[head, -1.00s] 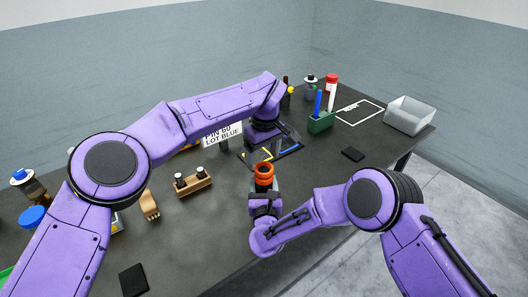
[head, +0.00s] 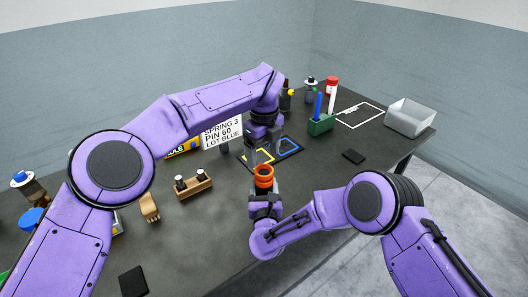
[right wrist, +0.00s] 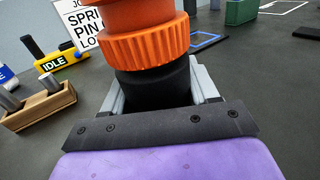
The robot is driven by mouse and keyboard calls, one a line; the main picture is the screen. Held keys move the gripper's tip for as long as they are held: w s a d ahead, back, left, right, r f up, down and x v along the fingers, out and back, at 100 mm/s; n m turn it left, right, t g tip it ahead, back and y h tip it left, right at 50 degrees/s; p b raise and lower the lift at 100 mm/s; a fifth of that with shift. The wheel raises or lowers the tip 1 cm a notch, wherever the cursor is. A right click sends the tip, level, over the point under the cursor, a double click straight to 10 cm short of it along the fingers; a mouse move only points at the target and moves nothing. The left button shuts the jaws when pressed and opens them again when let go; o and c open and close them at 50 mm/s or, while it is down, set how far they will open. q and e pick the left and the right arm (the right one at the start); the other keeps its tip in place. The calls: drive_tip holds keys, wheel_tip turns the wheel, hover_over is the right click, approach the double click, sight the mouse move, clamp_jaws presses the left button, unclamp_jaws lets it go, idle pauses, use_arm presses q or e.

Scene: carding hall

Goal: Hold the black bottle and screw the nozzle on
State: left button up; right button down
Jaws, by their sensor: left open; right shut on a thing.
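The black bottle (right wrist: 155,88) is upright between the fingers of my right gripper (head: 264,196), which is shut on it. An orange ridged nozzle (right wrist: 146,45) sits on top of the bottle in the right wrist view, its upper end cut off by the frame. In the head view the orange nozzle (head: 264,174) shows above my right gripper, and the bottle is mostly hidden. My left gripper (head: 264,140) is open, beyond and above the nozzle and apart from it. Its fingertips are hard to make out.
A printed card (head: 222,133) and a yellow device marked IDLE (right wrist: 55,62) stand behind. A wooden block with pegs (head: 193,186) and a wooden brush (head: 149,206) lie left. A green holder (head: 321,124) and clear bin (head: 410,117) are right. Yellow and blue corner marks (head: 289,147) lie on the table.

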sight(264, 170)
use_arm(q)
drive_tip(key=n, duration=0.6)
drive_tip(key=shift+s, duration=0.1)
drive_tip(key=n, duration=0.6)
drive_tip(key=shift+d, duration=0.1)
drive_tip(key=shift+f, duration=0.1)
wheel_tip(264, 170, down, 8)
drive_tip(key=shift+r, duration=0.1)
drive_tip(key=shift+c, duration=0.3)
